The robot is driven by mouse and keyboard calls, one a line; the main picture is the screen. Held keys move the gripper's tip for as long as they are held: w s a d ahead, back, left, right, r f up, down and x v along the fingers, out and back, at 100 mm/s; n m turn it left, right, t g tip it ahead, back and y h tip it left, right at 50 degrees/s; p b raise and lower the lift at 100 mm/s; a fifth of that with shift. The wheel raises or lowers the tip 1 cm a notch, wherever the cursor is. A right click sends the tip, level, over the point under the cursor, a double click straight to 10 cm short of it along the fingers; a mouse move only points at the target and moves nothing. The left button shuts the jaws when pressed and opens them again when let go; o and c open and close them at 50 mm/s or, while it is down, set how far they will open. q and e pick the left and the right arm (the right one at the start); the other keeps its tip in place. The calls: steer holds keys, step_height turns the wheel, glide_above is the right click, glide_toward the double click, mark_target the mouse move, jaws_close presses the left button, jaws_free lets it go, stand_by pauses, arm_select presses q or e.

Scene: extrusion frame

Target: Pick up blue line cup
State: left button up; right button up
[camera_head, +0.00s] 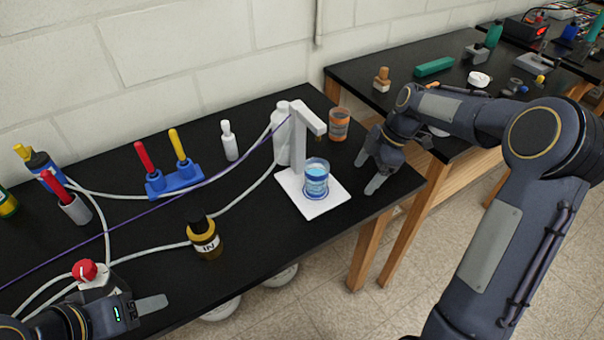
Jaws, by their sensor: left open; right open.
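The blue line cup (316,181) is a small clear cup with blue bands and blue contents. It stands upright on the white base plate (329,204) of a white stand, near the right end of the black table. My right gripper (367,173) is open and empty, just right of the cup and apart from it, with its fingers pointing left over the table's right end.
The white stand's arm (308,119) overhangs behind the cup. An orange cup (339,124) and white bottle (283,133) stand behind it. A dark bottle (205,238) with a yellow band stands to the left. Tubes cross the black table (262,224); a second table is at right.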

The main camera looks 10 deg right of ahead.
mark_target(316, 180)
steer(key=a, duration=0.2)
steer(key=a+p, duration=0.1)
steer(key=a, duration=0.5)
steer(key=shift+w+a+f, duration=0.15)
steer(key=shift+w, duration=0.2)
steer(key=a, duration=0.1)
steer(key=a+p, duration=0.1)
steer(key=a, duration=0.2)
steer(key=shift+a+f+p, duration=0.15)
steer(key=shift+f+p, duration=0.2)
steer(key=shift+w+f, duration=0.1)
steer(key=shift+f, duration=0.15)
steer(key=c, duration=1.1)
